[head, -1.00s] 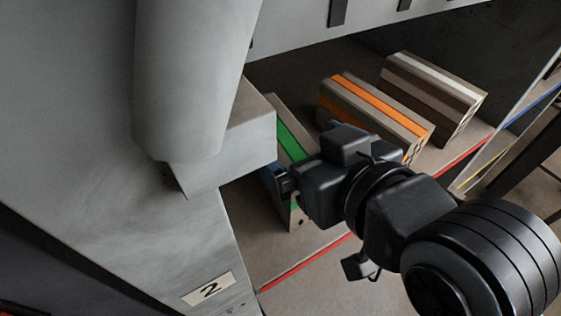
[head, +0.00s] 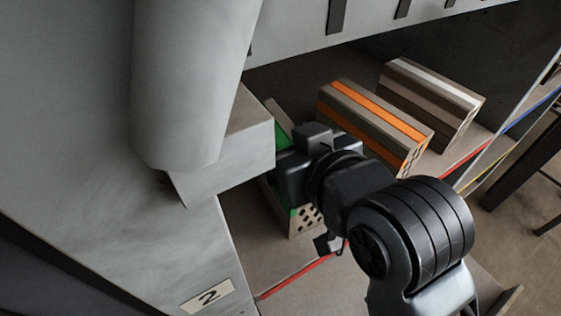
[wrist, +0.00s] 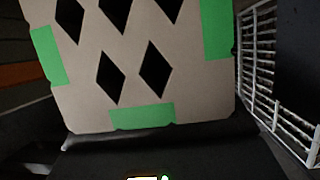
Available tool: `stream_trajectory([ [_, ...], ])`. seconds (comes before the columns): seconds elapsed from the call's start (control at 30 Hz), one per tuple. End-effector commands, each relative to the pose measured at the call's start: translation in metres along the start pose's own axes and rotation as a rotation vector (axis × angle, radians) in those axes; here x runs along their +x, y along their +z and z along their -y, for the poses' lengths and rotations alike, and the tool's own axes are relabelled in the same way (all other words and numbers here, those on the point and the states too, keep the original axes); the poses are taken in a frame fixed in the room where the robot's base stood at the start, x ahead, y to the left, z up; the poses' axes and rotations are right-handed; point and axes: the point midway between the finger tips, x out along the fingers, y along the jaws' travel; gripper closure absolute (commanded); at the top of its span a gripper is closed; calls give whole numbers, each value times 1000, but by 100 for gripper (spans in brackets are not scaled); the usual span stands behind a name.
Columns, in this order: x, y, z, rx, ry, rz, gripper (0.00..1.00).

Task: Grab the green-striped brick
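The green-striped brick (head: 305,217) lies on the shelf behind a grey block, its holed end facing the front. My gripper (head: 288,172) is over the middle of the brick in the head view and hides much of its top and green stripe. The fingers are hidden there, so I cannot tell whether they touch it. In the wrist view the brick's end face (wrist: 82,83), with diamond holes and green patches, is very close and fills the upper middle. A dark part of my gripper lies below it, and its fingers cannot be made out.
An orange-striped brick (head: 372,120) and a white-striped brick (head: 432,98) lie to the right on the same shelf. A grey block (head: 235,148) and a wall with a "2" label (head: 207,297) are close on the left. A red strip (head: 298,275) marks the shelf's front.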

Motion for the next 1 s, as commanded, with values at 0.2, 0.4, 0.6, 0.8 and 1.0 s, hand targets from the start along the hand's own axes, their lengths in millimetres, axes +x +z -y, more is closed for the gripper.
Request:
stream_trajectory([
  [0.2,0,0,0,0,0,0,44],
  [0.4,0,0,0,0,0,0,63],
  [0.6,0,0,0,0,0,0,82],
  [0.8,0,0,0,0,0,0,100],
  [1.0,-1,-2,0,0,0,-6,100],
])
